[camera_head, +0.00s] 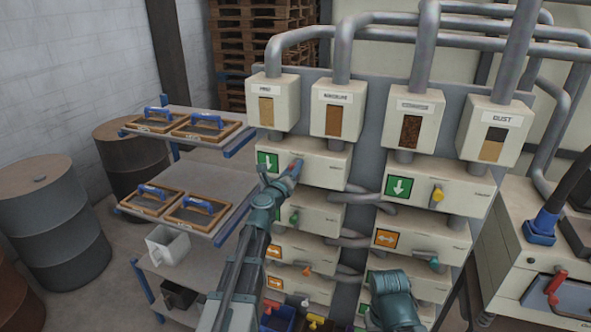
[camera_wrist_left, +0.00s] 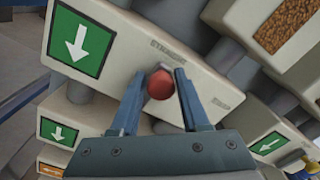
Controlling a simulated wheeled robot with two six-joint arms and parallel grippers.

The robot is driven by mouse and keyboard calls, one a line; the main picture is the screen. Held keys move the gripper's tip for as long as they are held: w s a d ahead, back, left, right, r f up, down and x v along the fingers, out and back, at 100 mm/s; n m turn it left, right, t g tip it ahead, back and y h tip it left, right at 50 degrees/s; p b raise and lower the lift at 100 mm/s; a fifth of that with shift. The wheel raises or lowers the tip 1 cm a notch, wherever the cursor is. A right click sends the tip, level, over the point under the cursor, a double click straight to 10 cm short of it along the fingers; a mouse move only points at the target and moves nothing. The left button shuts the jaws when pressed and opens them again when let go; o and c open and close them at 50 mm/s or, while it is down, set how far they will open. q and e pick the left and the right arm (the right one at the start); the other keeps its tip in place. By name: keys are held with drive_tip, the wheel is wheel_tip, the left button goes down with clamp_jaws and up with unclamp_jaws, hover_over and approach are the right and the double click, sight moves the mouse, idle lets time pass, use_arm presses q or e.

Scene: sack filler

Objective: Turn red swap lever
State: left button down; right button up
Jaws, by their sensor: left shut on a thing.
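The red swap lever (camera_wrist_left: 160,84) sits on the front of a cream box (camera_head: 326,172) in the upper row, left column, next to a green sign with a white down arrow. In the left wrist view its round red end shows between the two fingers. My left gripper (camera_wrist_left: 161,78) is shut on it, the fingers on either side. In the head view my left gripper (camera_head: 290,170) reaches this box from below and covers most of the lever. Of my right arm only a teal link shows at the bottom; its fingers are not seen.
Labelled hoppers (camera_head: 410,118) with windows stand above, joined by grey pipes. A yellow lever (camera_head: 437,196) is on the box to the right. More boxes with green and orange levers are below. A shelf rack (camera_head: 190,176) with framed sieves and drums stands left.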

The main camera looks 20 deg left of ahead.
use_arm(q)
drive_tip(key=shift+s, duration=0.1)
idle(0.3)
drive_tip(key=c, duration=0.5)
unclamp_jaws()
drive_tip(key=shift+a, duration=0.1)
drive_tip(key=s, duration=1.3)
drive_tip(key=shift+s+a, duration=0.2)
drive_tip(key=shift+s, duration=0.15)
